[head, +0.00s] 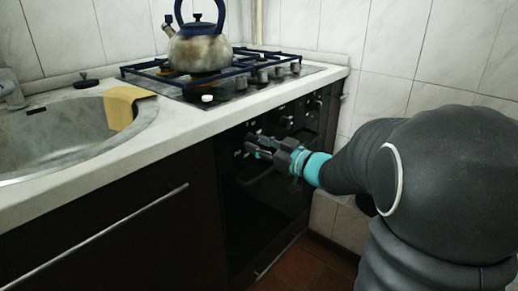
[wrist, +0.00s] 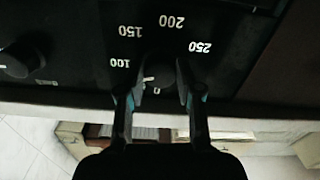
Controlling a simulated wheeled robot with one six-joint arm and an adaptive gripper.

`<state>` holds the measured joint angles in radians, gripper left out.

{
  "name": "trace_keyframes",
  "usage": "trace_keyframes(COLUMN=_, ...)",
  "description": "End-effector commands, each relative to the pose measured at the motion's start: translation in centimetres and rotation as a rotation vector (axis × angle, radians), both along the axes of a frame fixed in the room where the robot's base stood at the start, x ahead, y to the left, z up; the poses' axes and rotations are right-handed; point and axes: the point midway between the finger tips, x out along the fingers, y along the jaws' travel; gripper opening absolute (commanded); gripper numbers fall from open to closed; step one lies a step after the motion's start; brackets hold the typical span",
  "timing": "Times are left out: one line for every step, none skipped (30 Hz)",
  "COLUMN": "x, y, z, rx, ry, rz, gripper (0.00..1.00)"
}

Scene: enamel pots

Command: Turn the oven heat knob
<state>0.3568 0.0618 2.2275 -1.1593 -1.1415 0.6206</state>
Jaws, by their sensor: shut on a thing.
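The oven heat knob (wrist: 157,78) is dark and round, with a light pointer mark, on the black panel marked 100, 150, 200 and 250. The wrist view shows it upside down, between the two fingers of my gripper (wrist: 158,98). The fingers are closed in on its sides. In the head view my gripper (head: 256,147) is at the oven's front panel, near its left end, and the heat knob cannot be made out clearly there.
Another dark knob (wrist: 20,56) is at the left in the wrist view. The oven handle (head: 252,172) runs just below my gripper. A stained kettle (head: 197,50) stands on the hob (head: 250,92). A sink (head: 60,135) with a yellow cloth (head: 122,106) is at the left.

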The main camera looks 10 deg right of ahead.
Motion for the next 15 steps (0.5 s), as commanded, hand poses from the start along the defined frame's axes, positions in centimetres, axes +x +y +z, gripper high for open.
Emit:
trace_keyframes(x=-0.03, y=0.05, z=-0.37, rx=-0.030, ry=-0.022, rz=0.002, gripper=0.00)
trace_keyframes(x=-0.02, y=0.05, z=-0.39, rx=-0.050, ry=-0.039, rz=0.001, gripper=0.00)
trace_keyframes(x=-0.03, y=0.04, z=-0.40, rx=-0.077, ry=-0.058, rz=0.001, gripper=0.00)
trace_keyframes(x=-0.03, y=0.04, z=-0.40, rx=-0.098, ry=-0.074, rz=0.001, gripper=0.00)
trace_keyframes(x=-0.01, y=0.02, z=-0.41, rx=-0.121, ry=-0.090, rz=0.000, gripper=0.00)
trace_keyframes(x=0.00, y=0.01, z=-0.44, rx=-0.151, ry=-0.112, rz=0.000, gripper=0.00)
trace_keyframes(x=0.01, y=0.01, z=-0.47, rx=-0.174, ry=-0.129, rz=0.000, gripper=0.00)
trace_keyframes(x=0.00, y=0.02, z=-0.49, rx=-0.199, ry=-0.145, rz=0.001, gripper=0.00)
trace_keyframes(x=0.00, y=0.02, z=-0.49, rx=-0.229, ry=-0.168, rz=0.001, gripper=0.00)
trace_keyframes(x=-0.02, y=0.02, z=-0.46, rx=-0.251, ry=-0.185, rz=0.001, gripper=0.00)
trace_keyframes(x=0.00, y=0.02, z=-0.44, rx=-0.276, ry=-0.203, rz=0.001, gripper=0.00)
trace_keyframes(x=0.01, y=0.01, z=-0.42, rx=-0.306, ry=-0.226, rz=0.000, gripper=0.00)
trace_keyframes(x=0.02, y=0.00, z=-0.44, rx=-0.329, ry=-0.241, rz=0.000, gripper=0.00)
trace_keyframes(x=0.02, y=-0.01, z=-0.46, rx=-0.352, ry=-0.258, rz=0.000, gripper=0.00)
trace_keyframes(x=0.02, y=-0.01, z=-0.49, rx=-0.384, ry=-0.280, rz=0.001, gripper=0.00)
